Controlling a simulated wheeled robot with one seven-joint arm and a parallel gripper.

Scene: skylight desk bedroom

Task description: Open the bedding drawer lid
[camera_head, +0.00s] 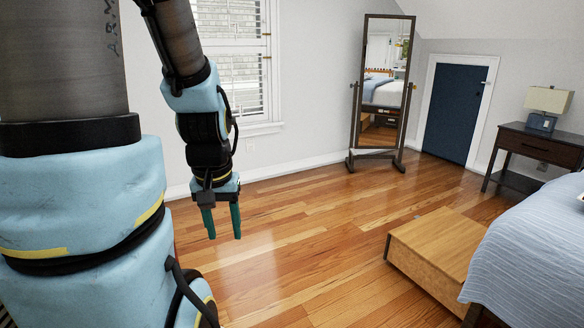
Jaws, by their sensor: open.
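The bedding drawer (420,277) is a low wooden box on the floor at the lower right, sticking out from beside the bed. Its flat wooden lid (440,240) lies shut on top. A small light-coloured piece shows at the lid's far left edge. My gripper (222,222) hangs fingers down in the left half of the view. Its two green fingers are apart with nothing between them. It is well to the left of the drawer and not touching it.
The bed (535,255) with a blue-grey cover is at the right edge. A dark nightstand (535,147) with a lamp (546,106) stands behind it. A standing mirror (383,90) is at the back. The wooden floor (300,230) between my gripper and the drawer is clear.

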